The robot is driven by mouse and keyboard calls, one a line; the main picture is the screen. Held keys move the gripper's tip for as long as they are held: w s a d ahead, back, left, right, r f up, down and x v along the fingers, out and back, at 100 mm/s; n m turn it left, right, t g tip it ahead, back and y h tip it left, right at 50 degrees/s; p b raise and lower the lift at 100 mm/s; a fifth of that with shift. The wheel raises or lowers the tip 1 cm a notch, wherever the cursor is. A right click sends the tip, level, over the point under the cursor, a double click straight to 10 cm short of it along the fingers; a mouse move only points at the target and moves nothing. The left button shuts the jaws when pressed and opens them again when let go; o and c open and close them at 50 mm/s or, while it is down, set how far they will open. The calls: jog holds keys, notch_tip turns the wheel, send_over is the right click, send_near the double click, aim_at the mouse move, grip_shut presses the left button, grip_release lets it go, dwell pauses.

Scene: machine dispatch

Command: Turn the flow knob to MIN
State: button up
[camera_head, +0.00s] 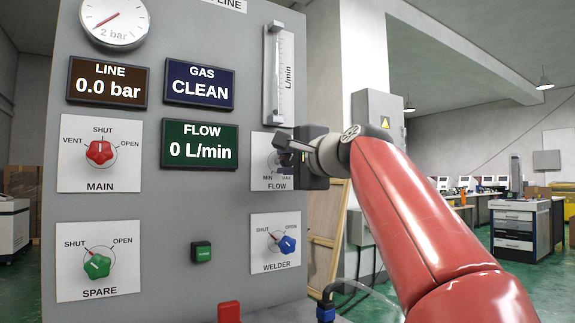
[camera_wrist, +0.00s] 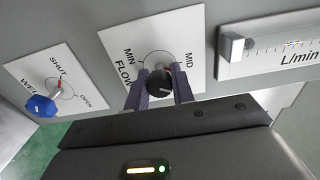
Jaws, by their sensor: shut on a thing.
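The flow knob (camera_wrist: 159,84) is dark and round, on a white plate (camera_wrist: 184,32) marked FLOW, MIN and MID in the wrist view. My gripper (camera_wrist: 160,78) has its two dark fingers on either side of the knob, shut on it. A small red mark shows at the knob's edge, on the side toward MID. The exact setting is hard to tell. In the head view my gripper (camera_head: 287,148) covers most of the knob, and the MIN and MAX labels show below it. The flow display (camera_head: 199,145) reads 0 L/min.
The red main knob (camera_head: 100,152), green spare knob (camera_head: 97,265) and blue welder knob (camera_head: 286,243) sit on the same grey panel. The glass flow tube (camera_head: 276,75) stands just above my gripper. The line display (camera_head: 108,82) reads 0.0 bar.

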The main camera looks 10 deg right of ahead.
jog(key=n+b, duration=0.1)
jog(key=n, duration=0.3)
jog(key=shift+f+n, duration=0.1)
jog(key=shift+n, duration=0.2)
jog(key=n+b, duration=0.1)
jog(key=n, duration=0.3)
jog(key=shift+n, duration=0.3)
jog(key=n+b, duration=0.1)
jog(key=n, duration=0.3)
jog(key=shift+n, duration=0.3)
jog(key=n, duration=0.4)
jog(key=shift+b, duration=0.3)
jog(key=n, duration=0.5)
jog(key=n+b, duration=0.1)
jog(key=n, duration=0.3)
jog(key=shift+n, duration=0.3)
jog(key=n, duration=0.4)
jog(key=shift+n, duration=2.2)
